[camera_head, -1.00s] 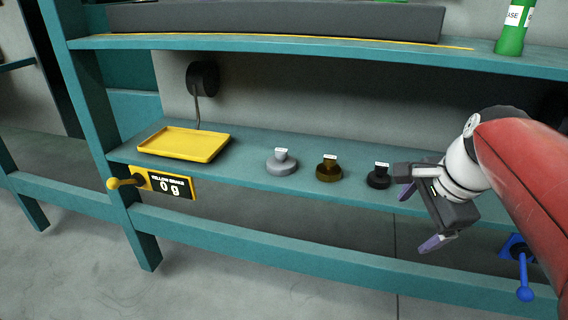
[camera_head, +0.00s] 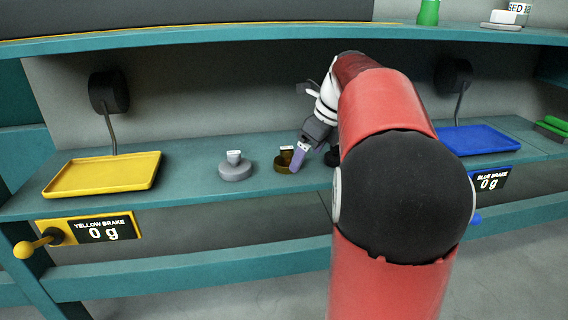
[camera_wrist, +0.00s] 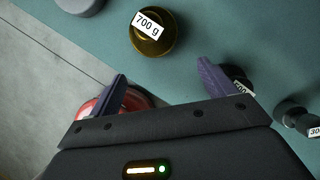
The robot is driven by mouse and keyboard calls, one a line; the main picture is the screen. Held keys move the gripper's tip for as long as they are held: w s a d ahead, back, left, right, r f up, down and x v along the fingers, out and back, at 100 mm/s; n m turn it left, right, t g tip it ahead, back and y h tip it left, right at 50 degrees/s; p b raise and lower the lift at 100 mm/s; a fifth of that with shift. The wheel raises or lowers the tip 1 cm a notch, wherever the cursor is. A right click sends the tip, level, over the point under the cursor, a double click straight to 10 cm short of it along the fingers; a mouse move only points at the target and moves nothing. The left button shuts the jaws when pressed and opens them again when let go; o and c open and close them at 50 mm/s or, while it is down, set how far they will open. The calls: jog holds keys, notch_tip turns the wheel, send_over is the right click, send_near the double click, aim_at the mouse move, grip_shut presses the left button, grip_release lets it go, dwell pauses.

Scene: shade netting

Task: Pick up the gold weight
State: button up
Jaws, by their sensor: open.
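The gold weight (camera_head: 283,165) is a dark brassy disc with a knob and a white label. It stands upright on the teal shelf between a silver weight and a dark weight. In the wrist view the gold weight (camera_wrist: 160,42), labelled 700 g, lies just beyond the fingertips, roughly centred between them. My gripper (camera_wrist: 160,78) is open with nothing between its purple fingers. In the head view my gripper (camera_head: 299,156) is at the gold weight, and one purple finger overlaps its right side. Whether they touch cannot be told.
The silver weight (camera_head: 236,170) stands to the left. A dark weight (camera_wrist: 240,86) is partly behind the right finger, and another (camera_wrist: 292,112) is farther right. A yellow tray (camera_head: 70,188) and a blue tray (camera_head: 480,139) flank the weights. An upper shelf (camera_head: 220,37) runs overhead.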

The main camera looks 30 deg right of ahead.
aim_at(289, 148)
jog(key=shift+w+a, duration=0.35)
jog(key=shift+w, duration=0.25)
jog(key=shift+w+a, duration=0.3)
jog(key=shift+w, duration=0.25)
jog(key=shift+w+a, duration=0.3)
jog(key=shift+w, duration=0.25)
jog(key=shift+w+a, duration=0.3)
jog(key=shift+w, duration=0.25)
jog(key=shift+b+x, duration=0.55)
jog(key=shift+x, duration=1.05)
jog(key=shift+w+a+r, duration=0.1)
jog(key=shift+r, duration=0.05)
jog(key=c, duration=1.6)
